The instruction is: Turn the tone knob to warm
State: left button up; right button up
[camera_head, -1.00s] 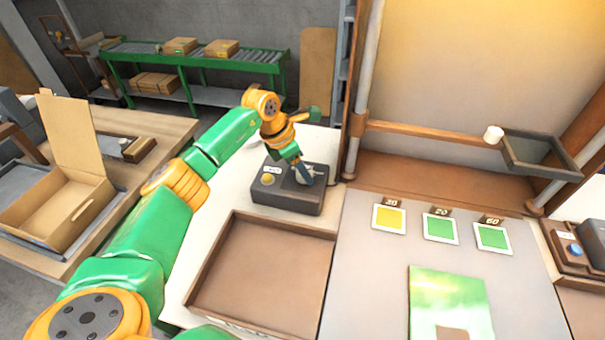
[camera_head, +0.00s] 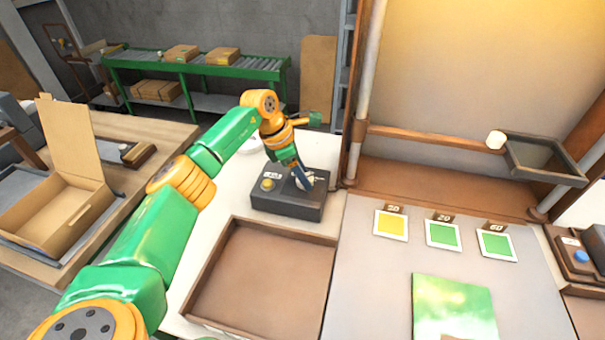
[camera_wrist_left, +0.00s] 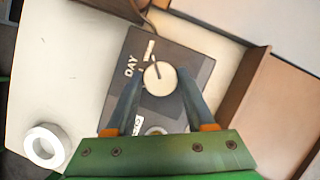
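The tone knob (camera_wrist_left: 159,78) is a round cream knob with a dark pointer line, on a dark control box (camera_head: 268,203). In the left wrist view, the pointer tilts up and slightly left, toward a small label I cannot read. A "DAY" label is to its left. My left gripper (camera_head: 304,180) reaches down over the box. In the left wrist view, its two fingers (camera_wrist_left: 160,82) stand on either side of the knob, very close to it. I cannot tell whether both touch it. My right gripper is out of view.
A yellow button (camera_head: 267,184) is on the same box. An empty brown tray (camera_head: 240,323) lies in front of it. A white ring (camera_wrist_left: 45,146) is on the table.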

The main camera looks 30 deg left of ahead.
pick_arm(q)
jog(key=o, duration=0.3)
jog(key=b+v, duration=0.1)
jog(key=v, duration=0.6)
